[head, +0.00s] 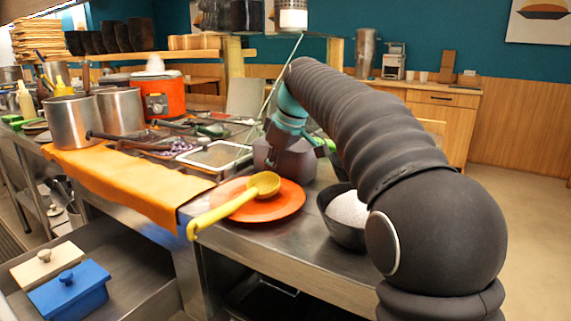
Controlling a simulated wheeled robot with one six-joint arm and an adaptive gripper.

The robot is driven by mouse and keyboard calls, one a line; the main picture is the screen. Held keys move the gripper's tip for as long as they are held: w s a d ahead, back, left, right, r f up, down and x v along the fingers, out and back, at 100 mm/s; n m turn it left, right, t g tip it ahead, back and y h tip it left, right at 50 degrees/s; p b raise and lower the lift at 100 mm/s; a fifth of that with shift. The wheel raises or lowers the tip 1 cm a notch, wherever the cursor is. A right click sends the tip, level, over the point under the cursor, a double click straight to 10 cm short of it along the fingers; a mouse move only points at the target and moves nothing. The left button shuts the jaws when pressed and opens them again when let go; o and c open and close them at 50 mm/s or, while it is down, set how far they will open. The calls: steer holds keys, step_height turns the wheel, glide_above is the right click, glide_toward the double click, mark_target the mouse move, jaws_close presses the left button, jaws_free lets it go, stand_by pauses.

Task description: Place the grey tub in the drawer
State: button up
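The grey tub (304,164) is a dark grey round container on the steel counter, behind the orange plate. My gripper (273,160) points down at the tub, with its dark fingers at the tub's near left side and top. The fingers are small and dark against it, so I cannot tell whether they are open or shut on it. The open drawer (140,279) is at the lower left, below the counter. A blue lidded box (70,292) and a cream lidded box (47,263) stand in its left part; its right part looks bare.
A yellow ladle (232,203) lies across the orange plate (290,203). A dark bowl of white grains (347,215) stands on the right, below my arm. An orange cloth (130,185) hangs over the counter edge above the drawer. Steel pots (72,122) stand behind it.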

jaws_close()
steer(key=shift+r, duration=0.15)
steer(key=shift+r, duration=5.15)
